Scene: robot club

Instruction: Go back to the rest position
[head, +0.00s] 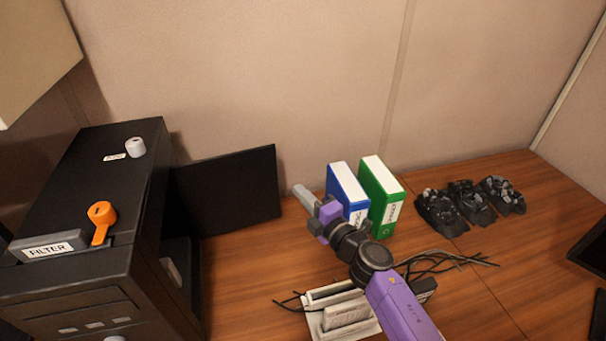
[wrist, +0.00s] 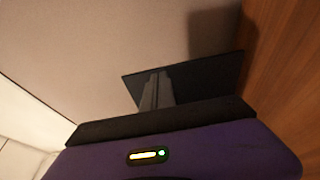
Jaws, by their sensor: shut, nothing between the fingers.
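My gripper (head: 303,196) has grey fingers on a purple and black wrist. It is shut and empty, held above the desk in front of the dark panel's right edge and left of the blue binder (head: 347,190). In the wrist view the closed fingers (wrist: 157,90) stand out in front of the dark panel (wrist: 205,78). The panel also shows in the head view (head: 228,190), leaning near the wall. My purple arm reaches in from the bottom of the head view.
A green binder (head: 382,195) stands beside the blue one. A black cabinet (head: 70,180) with an orange handle (head: 101,220) and a filter label fills the left. Cables (head: 440,262) and a white power strip (head: 335,295) lie under my arm. Dark robot-like parts (head: 440,212) sit right.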

